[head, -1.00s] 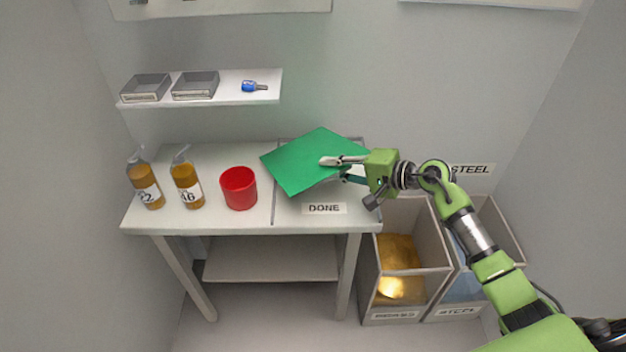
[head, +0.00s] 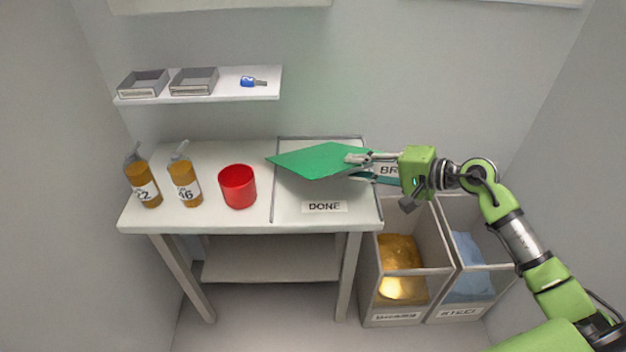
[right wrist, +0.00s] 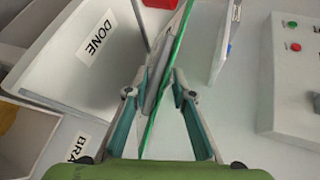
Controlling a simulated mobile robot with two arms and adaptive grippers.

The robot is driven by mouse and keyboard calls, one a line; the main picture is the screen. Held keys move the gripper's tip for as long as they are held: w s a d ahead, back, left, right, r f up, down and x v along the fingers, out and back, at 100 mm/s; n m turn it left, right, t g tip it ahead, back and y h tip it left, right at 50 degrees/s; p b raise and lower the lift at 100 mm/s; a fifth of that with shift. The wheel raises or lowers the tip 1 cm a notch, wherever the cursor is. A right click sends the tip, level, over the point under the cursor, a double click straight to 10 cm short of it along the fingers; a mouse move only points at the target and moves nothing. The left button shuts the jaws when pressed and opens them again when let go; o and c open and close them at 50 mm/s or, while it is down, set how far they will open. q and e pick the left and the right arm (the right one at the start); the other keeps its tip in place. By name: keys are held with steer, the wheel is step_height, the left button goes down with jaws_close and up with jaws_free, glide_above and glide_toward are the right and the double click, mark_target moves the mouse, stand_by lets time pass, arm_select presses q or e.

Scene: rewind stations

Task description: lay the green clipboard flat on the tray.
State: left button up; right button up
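The green clipboard (head: 312,161) is held above the tray (head: 290,208) marked DONE at the right end of the table. It is slightly tilted, and its near edge is clear of the tray floor. My right gripper (head: 356,167) is shut on the clipboard's right edge. In the right wrist view the clipboard shows edge-on as a thin green strip (right wrist: 166,75) between the two fingers (right wrist: 160,92). The tray (right wrist: 60,60) shows to the left there. My left gripper is not in view.
A red cup (head: 238,188) stands just left of the tray, with two amber bottles (head: 185,182) further left. A shelf (head: 200,100) with two small trays and a blue item hangs above. Bins (head: 405,300) stand on the floor to the right.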

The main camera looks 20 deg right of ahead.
steer(key=shift+s+d+r, duration=0.2)
steer(key=shift+s, duration=0.1)
step_height(320, 180, up, 7)
steer(key=s+d, duration=0.1)
steer(key=s, duration=0.1)
steer(key=shift+d+p, duration=0.3)
steer(key=shift+d, duration=0.1)
